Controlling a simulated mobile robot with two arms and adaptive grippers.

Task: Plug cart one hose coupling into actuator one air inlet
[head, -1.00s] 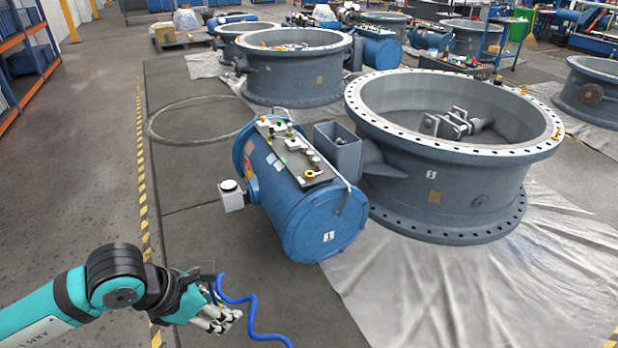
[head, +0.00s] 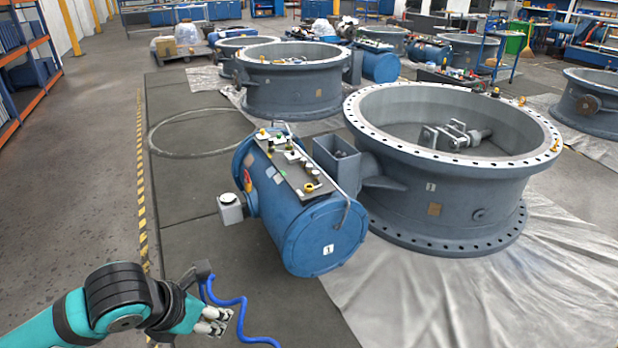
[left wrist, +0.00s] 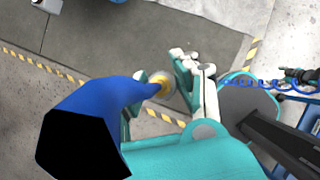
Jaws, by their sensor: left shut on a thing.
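Actuator one is the blue cylinder (head: 318,238) labelled 1, lying beside the large grey valve body. Its top plate (head: 290,168) carries several small fittings; I cannot tell which one is the air inlet. My left gripper (head: 218,322) is low in the head view, in front of and left of the actuator, clear of it. It is shut on the hose coupling, whose brass and silver end (left wrist: 160,85) shows between the fingers in the left wrist view. The blue hose (head: 243,318) trails from the gripper. My right gripper is not in view.
The grey valve body (head: 450,195) stands on a plastic sheet (head: 470,300) right of the actuator. A white-grey box (head: 231,208) sticks out on the actuator's left. Dark mat (head: 195,235) is bare between gripper and actuator. A coiled blue hose (left wrist: 250,86) shows in the left wrist view.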

